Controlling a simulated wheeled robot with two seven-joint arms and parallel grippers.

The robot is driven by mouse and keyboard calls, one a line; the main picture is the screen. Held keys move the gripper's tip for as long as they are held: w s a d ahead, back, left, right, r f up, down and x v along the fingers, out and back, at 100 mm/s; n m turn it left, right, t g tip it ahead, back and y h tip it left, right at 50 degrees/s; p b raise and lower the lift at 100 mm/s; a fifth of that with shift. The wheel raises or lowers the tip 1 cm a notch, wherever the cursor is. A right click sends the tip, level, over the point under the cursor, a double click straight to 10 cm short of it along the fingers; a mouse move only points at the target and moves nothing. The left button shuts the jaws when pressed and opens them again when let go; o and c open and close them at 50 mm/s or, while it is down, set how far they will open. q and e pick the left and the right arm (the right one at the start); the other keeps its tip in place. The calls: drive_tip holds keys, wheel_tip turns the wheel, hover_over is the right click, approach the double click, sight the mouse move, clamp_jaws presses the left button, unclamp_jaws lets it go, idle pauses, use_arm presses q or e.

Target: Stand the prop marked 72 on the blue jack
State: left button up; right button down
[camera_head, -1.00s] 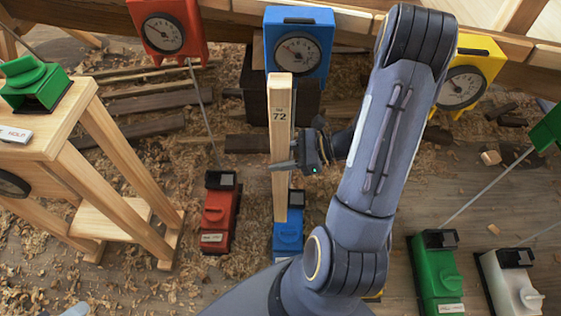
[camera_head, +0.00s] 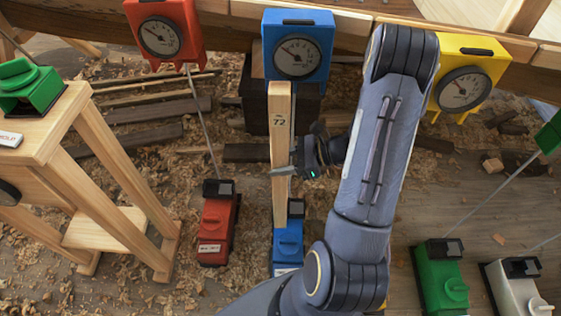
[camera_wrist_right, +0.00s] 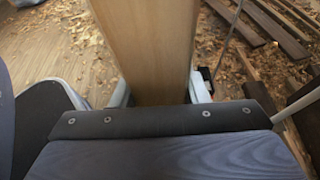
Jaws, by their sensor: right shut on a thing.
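The prop marked 72 (camera_head: 280,145) is a pale wooden bar held close to upright. My right gripper (camera_head: 283,171) is shut on its middle; the wrist view shows the wood (camera_wrist_right: 147,45) between the two fingers (camera_wrist_right: 160,95). The blue jack (camera_head: 288,245) stands on the floor under the prop. The prop's lower end shows just at the jack's dark top; I cannot tell whether they touch. The prop's upper end is just below the blue dial gauge (camera_head: 298,50) in the picture. My left gripper is not in view.
A red jack (camera_head: 217,225) with a thin rod stands left of the blue one. A green jack (camera_head: 440,275) and a white jack (camera_head: 515,285) stand at the right. A wooden trestle (camera_head: 110,170) is at the left. Red (camera_head: 165,35) and yellow (camera_head: 470,75) gauges line the hull plank.

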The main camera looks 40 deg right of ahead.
drive_tip(key=shift+w+d+f+b, duration=0.2)
drive_tip(key=shift+f+b, duration=0.25)
drive_tip(key=shift+f, duration=0.2)
drive_tip(key=shift+w+d+f+b, duration=0.15)
drive_tip(key=shift+f+b, duration=0.25)
drive_tip(key=shift+f, duration=0.2)
drive_tip(key=w+d, duration=0.4)
drive_tip(key=w, duration=0.1)
drive_tip(key=shift+w+d, duration=0.2)
drive_tip(key=shift+d, duration=0.05)
drive_tip(key=shift+f, duration=0.4)
idle(0.4)
drive_tip(key=shift+w+d, duration=0.1)
drive_tip(key=shift+w, duration=0.05)
idle(0.6)
drive_tip(key=c, duration=0.7)
unclamp_jaws()
drive_tip(key=shift+c, duration=0.2)
drive_tip(key=shift+f, duration=0.1)
